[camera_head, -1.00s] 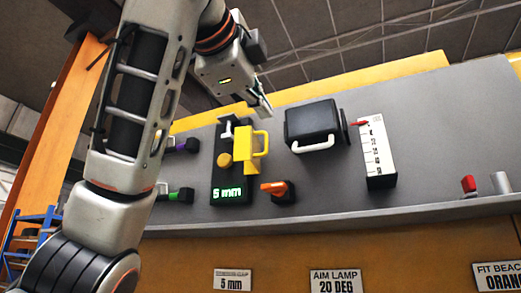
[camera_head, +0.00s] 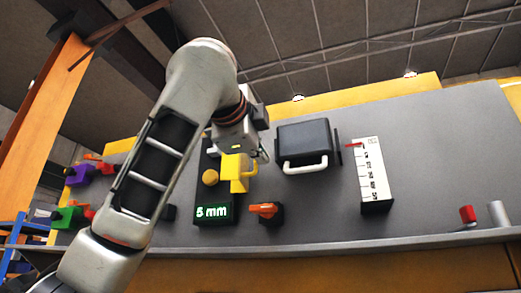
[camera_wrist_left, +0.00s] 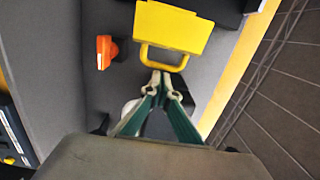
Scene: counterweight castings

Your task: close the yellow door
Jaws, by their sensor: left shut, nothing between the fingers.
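The yellow door (camera_head: 234,174) is a small flap on a black unit with a green "5 mm" readout. Its yellow loop handle (camera_head: 254,171) points right. How far the door stands open is hard to tell. My left gripper (camera_head: 264,156) is beside the handle, with its arm passing in front of the panel's left part. In the left wrist view the yellow door (camera_wrist_left: 174,27) is at the top, with its handle (camera_wrist_left: 163,66) at its lower edge. The left gripper's fingertips (camera_wrist_left: 162,80) are together, empty, just short of the handle. My right gripper is not in view.
A black box with a white handle (camera_head: 304,146) stands close to the right of the gripper. An orange knob (camera_head: 265,209) is below the door. A white scale (camera_head: 372,174) is farther right. Purple (camera_head: 80,175) and green (camera_head: 70,217) units are at left.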

